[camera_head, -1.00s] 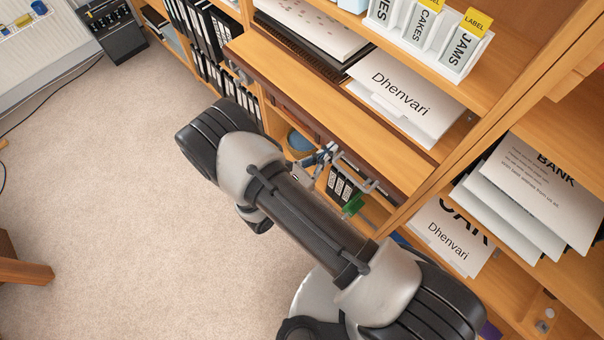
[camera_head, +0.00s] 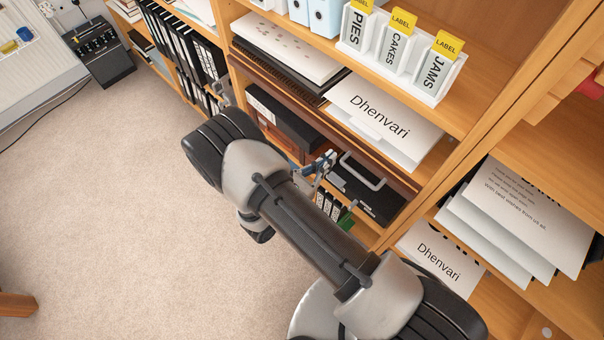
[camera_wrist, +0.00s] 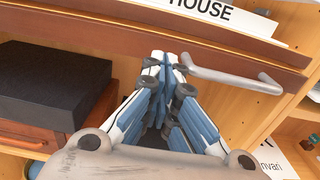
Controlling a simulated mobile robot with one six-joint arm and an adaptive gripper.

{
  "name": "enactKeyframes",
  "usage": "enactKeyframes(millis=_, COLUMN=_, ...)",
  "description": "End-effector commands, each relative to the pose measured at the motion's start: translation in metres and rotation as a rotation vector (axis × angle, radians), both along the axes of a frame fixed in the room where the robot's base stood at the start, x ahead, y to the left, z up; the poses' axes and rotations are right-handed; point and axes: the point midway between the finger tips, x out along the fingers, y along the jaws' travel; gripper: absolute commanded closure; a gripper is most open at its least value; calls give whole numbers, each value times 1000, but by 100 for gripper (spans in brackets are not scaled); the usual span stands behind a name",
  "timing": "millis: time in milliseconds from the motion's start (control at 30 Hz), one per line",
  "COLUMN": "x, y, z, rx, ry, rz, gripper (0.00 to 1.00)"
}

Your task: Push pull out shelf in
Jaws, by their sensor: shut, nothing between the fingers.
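The pull-out shelf (camera_head: 345,133) is a wooden board with a dark brown front edge in the bookcase. Little of its bare top shows in the head view, and its front lies close to the bookcase front. In the wrist view its dark front (camera_wrist: 100,32) runs across the top, with a silver bar handle (camera_wrist: 235,80) on it. The handle also shows in the head view (camera_head: 365,172). My gripper (camera_head: 327,160) is shut and empty, its tips (camera_wrist: 165,62) at the shelf front beside the handle's left end. I cannot tell whether they touch it.
Papers marked Dhenvari (camera_head: 378,115) lie above the shelf front. Black boxes (camera_head: 285,115) stand below it. A white label rack (camera_head: 400,55) stands on the shelf above. More papers (camera_head: 510,220) lie at the right. The carpet (camera_head: 110,200) at left is clear.

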Motion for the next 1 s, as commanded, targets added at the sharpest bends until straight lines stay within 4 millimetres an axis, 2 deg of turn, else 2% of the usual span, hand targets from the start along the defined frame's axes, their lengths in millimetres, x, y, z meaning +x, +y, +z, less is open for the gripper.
enactKeyframes(millis=300, x=-50, y=48, z=2, rx=0, ry=0, rz=3, gripper=100)
enactKeyframes(millis=500, x=-72, y=65, z=1, rx=0, ry=0, rz=1, gripper=100)
enactKeyframes(millis=667, x=-78, y=69, z=0, rx=-2, ry=1, rz=-1, gripper=100)
enactKeyframes(millis=1000, x=-78, y=69, z=0, rx=-1, ry=1, rz=-2, gripper=100)
